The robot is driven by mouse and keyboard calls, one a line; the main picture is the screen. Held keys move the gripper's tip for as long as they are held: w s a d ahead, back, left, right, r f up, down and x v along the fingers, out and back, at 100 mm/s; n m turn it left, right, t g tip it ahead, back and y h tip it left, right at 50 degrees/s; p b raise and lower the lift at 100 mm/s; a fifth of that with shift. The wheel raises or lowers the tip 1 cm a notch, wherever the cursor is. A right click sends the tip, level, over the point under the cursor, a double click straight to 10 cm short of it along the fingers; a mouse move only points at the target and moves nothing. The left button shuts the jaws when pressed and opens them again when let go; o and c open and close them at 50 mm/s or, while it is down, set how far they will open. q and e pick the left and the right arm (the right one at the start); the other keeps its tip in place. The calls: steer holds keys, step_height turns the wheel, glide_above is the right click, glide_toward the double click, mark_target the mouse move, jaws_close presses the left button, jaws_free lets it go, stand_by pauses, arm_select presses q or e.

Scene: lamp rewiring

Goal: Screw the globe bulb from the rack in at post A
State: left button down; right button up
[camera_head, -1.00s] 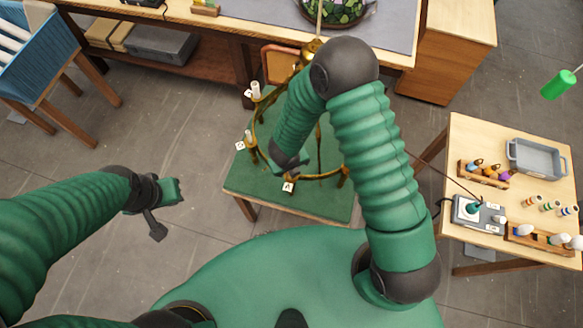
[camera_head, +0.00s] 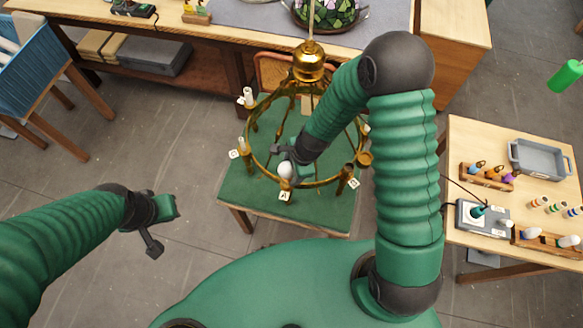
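A brass chandelier ring (camera_head: 322,184) stands over a green-topped table (camera_head: 320,217). The white tag marked A (camera_head: 285,196) hangs at its near side. A round white globe bulb (camera_head: 286,170) sits upright just above that tag, at post A; its base and how deep it is seated cannot be made out. My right gripper (camera_head: 287,151) is just behind the bulb, its dark fingers spread and seemingly clear of the glass. My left gripper (camera_head: 160,222) is open and empty over the floor at left, well away from the chandelier.
The side table at right (camera_head: 470,150) carries a grey tray (camera_head: 540,158), a bulb rack (camera_head: 545,241), a socket box (camera_head: 483,216) and small coloured items. A long workbench (camera_head: 210,40) runs behind. Floor at left is free.

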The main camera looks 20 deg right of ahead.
steer(key=c, duration=1.2)
steer(key=shift+s+a+m, duration=0.1)
steer(key=shift+m, duration=0.2)
jaws_close()
steer(key=m, duration=0.3)
steer(key=m+h, duration=0.1)
steer(key=shift+s+a+m, duration=0.15)
steer(key=shift+s+m, duration=0.15)
steer(key=shift+s, duration=0.05)
steer(key=m, duration=0.3)
steer(key=shift+t+h, duration=0.3)
steer(key=shift+h, duration=0.1)
steer(key=shift+s, duration=0.1)
steer(key=shift+p, duration=0.3)
